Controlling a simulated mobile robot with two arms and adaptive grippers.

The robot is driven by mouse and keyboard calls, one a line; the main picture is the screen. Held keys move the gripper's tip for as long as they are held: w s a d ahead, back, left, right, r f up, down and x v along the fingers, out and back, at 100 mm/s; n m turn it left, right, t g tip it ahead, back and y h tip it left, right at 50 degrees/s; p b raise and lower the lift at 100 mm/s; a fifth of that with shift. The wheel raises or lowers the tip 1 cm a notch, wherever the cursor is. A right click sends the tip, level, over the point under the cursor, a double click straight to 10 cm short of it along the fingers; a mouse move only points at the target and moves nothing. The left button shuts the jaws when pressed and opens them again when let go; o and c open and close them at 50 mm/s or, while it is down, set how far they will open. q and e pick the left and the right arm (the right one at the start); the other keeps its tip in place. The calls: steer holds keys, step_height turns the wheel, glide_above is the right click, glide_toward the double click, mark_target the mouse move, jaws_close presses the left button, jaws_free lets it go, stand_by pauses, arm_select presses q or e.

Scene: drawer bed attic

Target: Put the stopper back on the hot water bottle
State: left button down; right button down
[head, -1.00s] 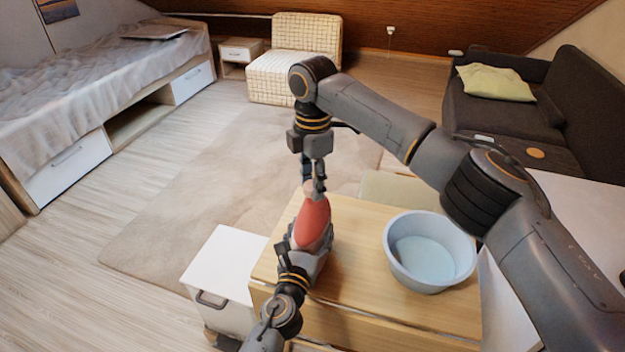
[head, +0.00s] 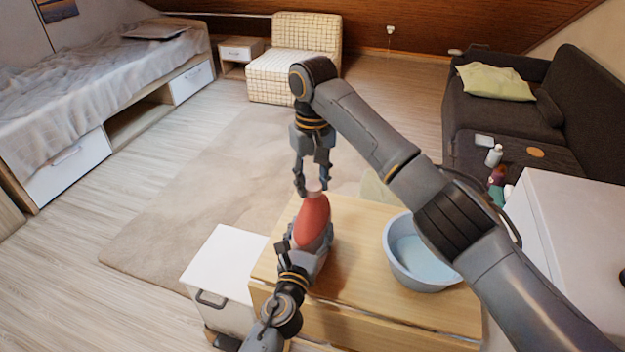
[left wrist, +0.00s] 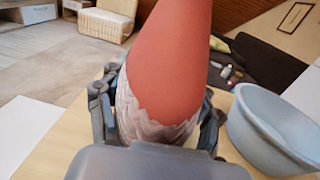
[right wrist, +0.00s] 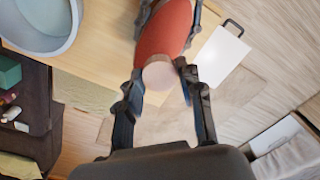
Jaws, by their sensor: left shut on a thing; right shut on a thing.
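The red hot water bottle (head: 312,222) stands upright over the wooden table. My left gripper (head: 308,258) is shut on its lower part; the left wrist view shows the bottle's red body (left wrist: 172,55) between the fingers. The pale pink stopper (head: 314,187) is at the bottle's top end, and its round face shows in the right wrist view (right wrist: 159,75). My right gripper (head: 312,185) points down from above, with a finger on each side of the stopper, shut on it. I cannot tell how firmly the stopper sits in the neck.
A light blue basin (head: 428,272) stands on the wooden table (head: 350,290), right of the bottle. A white cabinet (head: 225,262) is at the table's left. A dark sofa (head: 510,115) is at the back right, with a white box-like unit (head: 570,235) in front.

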steer(key=c, duration=0.8)
jaws_free()
steer(key=shift+c, duration=0.2)
steer(key=shift+r, duration=2.3)
steer(key=shift+c, duration=0.4)
